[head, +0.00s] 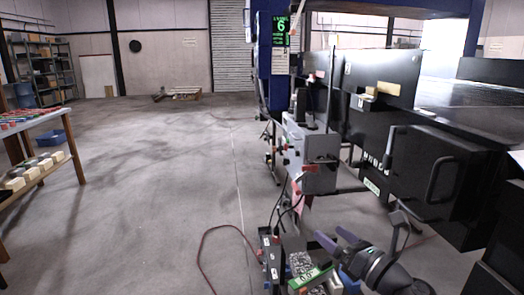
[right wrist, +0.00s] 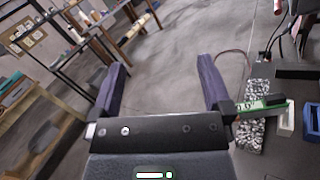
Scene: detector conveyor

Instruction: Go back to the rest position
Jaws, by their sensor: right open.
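My right gripper (head: 338,240) shows at the bottom right of the head view, in front of the machine. Its two dark purple fingers stand wide apart with nothing between them. The right wrist view also shows this open gripper (right wrist: 165,85), with bare floor and table legs beyond it. My left gripper is not in the head view.
A black and blue conveyor machine (head: 430,175) with a grey control box (head: 310,155) fills the right. Small boxes and a speckled item (head: 302,264) lie below the gripper. A table (head: 30,122) stands at far left. The floor (head: 150,190) between is largely clear.

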